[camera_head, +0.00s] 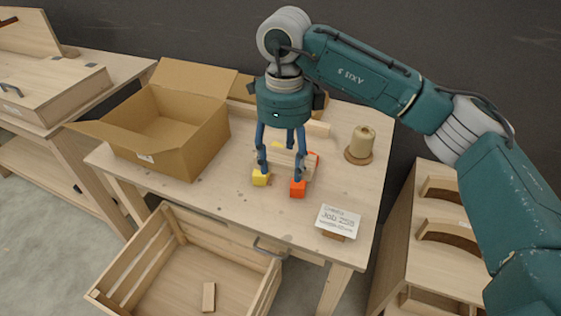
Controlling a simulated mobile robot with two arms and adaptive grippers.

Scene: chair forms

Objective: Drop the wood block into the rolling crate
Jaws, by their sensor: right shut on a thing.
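My right gripper (280,172) is above the workbench, pointing down. It is shut on a pale wood block (284,158), which its fingers partly hide. A yellow block (260,177) and a red block (298,188) show right by the fingertips; I cannot tell whether they touch them. The rolling crate (137,249), slatted wood with an open top, stands at the lower left in front of the bench, below and left of the gripper. A small wood piece (208,297) lies on its floor. Its wheels are not visible. My left gripper is not in view.
An open cardboard box (197,150) stands on the bench (222,200) at left. A twine spool (363,142) and a job card (338,220) are at right. A metal handle (270,251) is near the crate's right corner. A shelf unit (425,270) stands at right.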

